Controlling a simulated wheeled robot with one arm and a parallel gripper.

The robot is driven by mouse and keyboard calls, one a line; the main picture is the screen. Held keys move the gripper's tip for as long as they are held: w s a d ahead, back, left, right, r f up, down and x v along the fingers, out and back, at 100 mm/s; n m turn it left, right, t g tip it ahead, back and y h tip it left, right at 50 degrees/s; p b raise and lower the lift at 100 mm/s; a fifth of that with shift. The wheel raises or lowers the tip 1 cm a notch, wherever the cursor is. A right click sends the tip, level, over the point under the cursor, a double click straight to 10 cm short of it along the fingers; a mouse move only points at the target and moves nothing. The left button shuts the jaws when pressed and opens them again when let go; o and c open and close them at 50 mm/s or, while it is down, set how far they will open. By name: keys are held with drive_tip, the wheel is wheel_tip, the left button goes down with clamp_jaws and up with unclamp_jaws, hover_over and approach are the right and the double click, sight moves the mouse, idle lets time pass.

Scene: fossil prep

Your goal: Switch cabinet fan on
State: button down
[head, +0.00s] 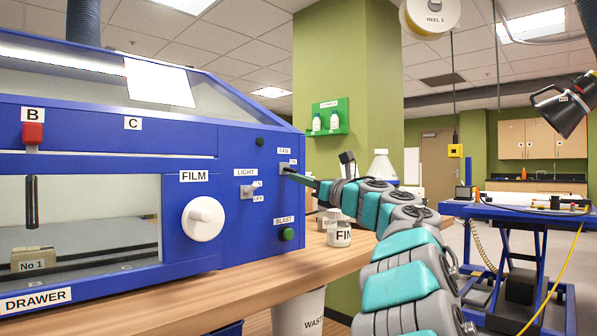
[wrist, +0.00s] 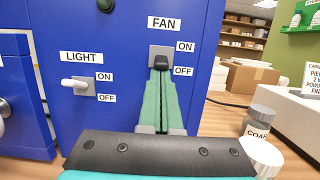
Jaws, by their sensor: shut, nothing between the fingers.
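The blue cabinet (head: 262,215) has a FAN switch (head: 283,165) on its right-hand panel, under a FAN label. In the wrist view the switch's grey plate (wrist: 157,51) sits beside ON and OFF labels, ON above OFF. My gripper (head: 288,172) is shut and empty, with its green fingers pointing at the plate. In the wrist view the fingertips (wrist: 161,70) overlap the lower part of the plate. A dark piece shows there, and I cannot tell whether it is the lever or a fingertip. The lever's position and any contact are unclear.
A LIGHT switch (wrist: 75,84) lies left of the FAN switch. A green BLAST button (head: 287,234) and a white FILM knob (head: 203,218) are on the same cabinet. Labelled jars (head: 339,236) stand on the wooden bench (head: 240,290) right of it.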

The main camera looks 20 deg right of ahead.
drive_tip(key=shift+s+r+g+p, duration=0.1)
drive_tip(key=shift+r+g+p, duration=0.25)
drive_tip(key=shift+g+p, duration=0.05)
drive_tip(key=shift+s+r+p, duration=0.1)
drive_tip(key=shift+r+p, duration=0.25)
drive_tip(key=shift+r, duration=0.05)
drive_tip(key=shift+s, duration=0.15)
